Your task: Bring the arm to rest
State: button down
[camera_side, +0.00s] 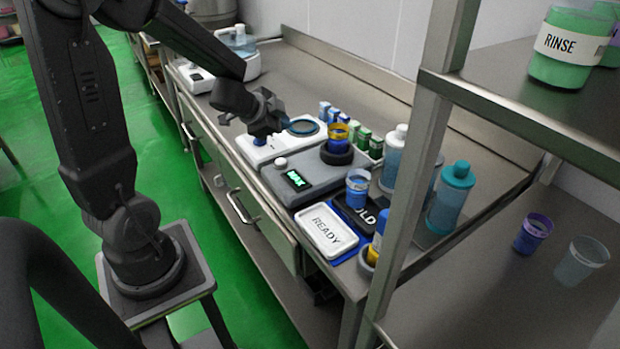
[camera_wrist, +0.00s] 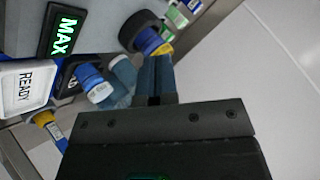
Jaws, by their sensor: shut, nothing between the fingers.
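My gripper (camera_side: 268,113) is raised over the bench, above the white device (camera_side: 258,150) and left of the mixer-like grey unit with the green "MAX" display (camera_side: 297,179). Its two bluish fingers are together and empty in the wrist view (camera_wrist: 155,65). A blue cup with a yellow band (camera_side: 341,131) stands in a dark round holder on the grey unit. Another blue cup (camera_side: 357,185) stands by the dark tray marked "OLD", its first letter hidden (camera_side: 376,225). The white "READY" tray (camera_side: 326,232) looks empty.
Tall bottles (camera_side: 451,197) stand at the right of the bench, behind a metal shelf post (camera_side: 421,160). A green "RINSE" container (camera_side: 568,48) stands on the upper shelf. The air left of the bench is open.

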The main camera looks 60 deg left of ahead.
jog(key=s+d+r+n+y, duration=0.2)
jog(key=d+r+n+y, duration=0.1)
jog(key=r, duration=0.3)
jog(key=s+d+r+n+g+h, duration=0.2)
jog(key=s+d, duration=0.5)
jog(key=d, duration=0.1)
jog(key=s+d+r+n+g+h, duration=0.1)
jog(key=s+d+r+g+h, duration=0.1)
jog(key=s+d, duration=0.5)
jog(key=shift+d+n+h, duration=0.4)
jog(key=shift+d+h, duration=0.2)
jog(key=shift+d, duration=0.15)
